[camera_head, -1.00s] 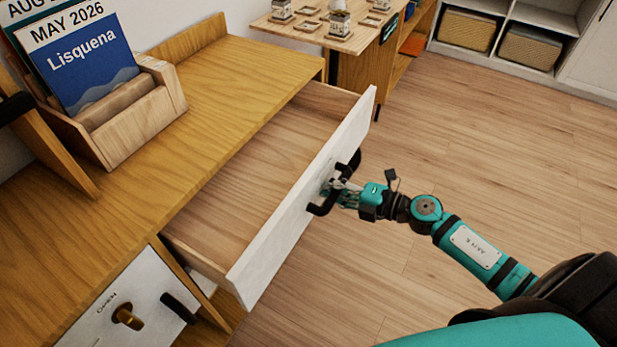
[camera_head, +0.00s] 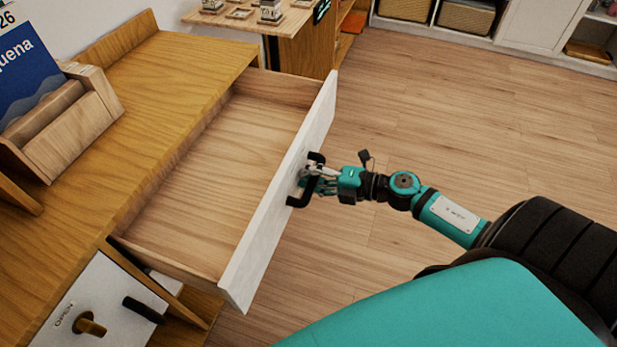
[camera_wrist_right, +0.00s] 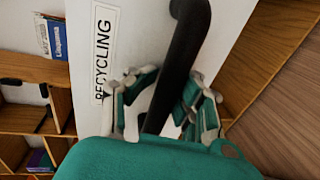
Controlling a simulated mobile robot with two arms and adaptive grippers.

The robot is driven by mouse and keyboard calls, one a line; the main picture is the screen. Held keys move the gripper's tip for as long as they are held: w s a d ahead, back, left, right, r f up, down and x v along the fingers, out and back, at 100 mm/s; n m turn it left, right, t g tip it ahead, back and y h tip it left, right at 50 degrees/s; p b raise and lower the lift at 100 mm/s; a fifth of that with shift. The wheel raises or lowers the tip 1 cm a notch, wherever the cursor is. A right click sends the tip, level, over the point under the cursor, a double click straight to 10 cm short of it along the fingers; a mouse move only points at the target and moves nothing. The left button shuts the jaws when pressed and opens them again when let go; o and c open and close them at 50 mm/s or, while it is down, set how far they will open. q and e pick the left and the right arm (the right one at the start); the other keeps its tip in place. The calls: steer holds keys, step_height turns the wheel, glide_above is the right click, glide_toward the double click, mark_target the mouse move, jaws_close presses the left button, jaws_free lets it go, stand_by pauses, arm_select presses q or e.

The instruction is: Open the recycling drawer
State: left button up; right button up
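The recycling drawer (camera_head: 262,235) has a white front and stands pulled out from the wooden cabinet, its wooden inside visible and empty. The right wrist view shows its label "RECYCLING" (camera_wrist_right: 106,50). A black bar handle (camera_head: 299,200) is fixed on its front; it also shows in the right wrist view (camera_wrist_right: 188,45). My right gripper (camera_head: 312,178) is at the handle, with its fingers on both sides of the bar in the right wrist view (camera_wrist_right: 160,95). The fingers look closed around the bar, though the contact is partly hidden. My left gripper is not in view.
A wooden holder (camera_head: 75,125) with a blue calendar card stands on the cabinet top. Below left is a white front (camera_head: 100,300) with a brass knob marked OPEN and a black handle. A small table (camera_head: 280,30) stands behind. The floor at right is clear.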

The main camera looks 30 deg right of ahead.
steer(key=o, duration=0.4)
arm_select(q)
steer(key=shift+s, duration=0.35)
arm_select(e)
steer(key=shift+o, duration=0.2)
steer(key=shift+f, duration=0.1)
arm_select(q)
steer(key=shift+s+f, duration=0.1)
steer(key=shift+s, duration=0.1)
arm_select(e)
steer(key=shift+s, duration=0.1)
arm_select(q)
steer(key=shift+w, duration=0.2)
arm_select(e)
steer(key=v, duration=1.2)
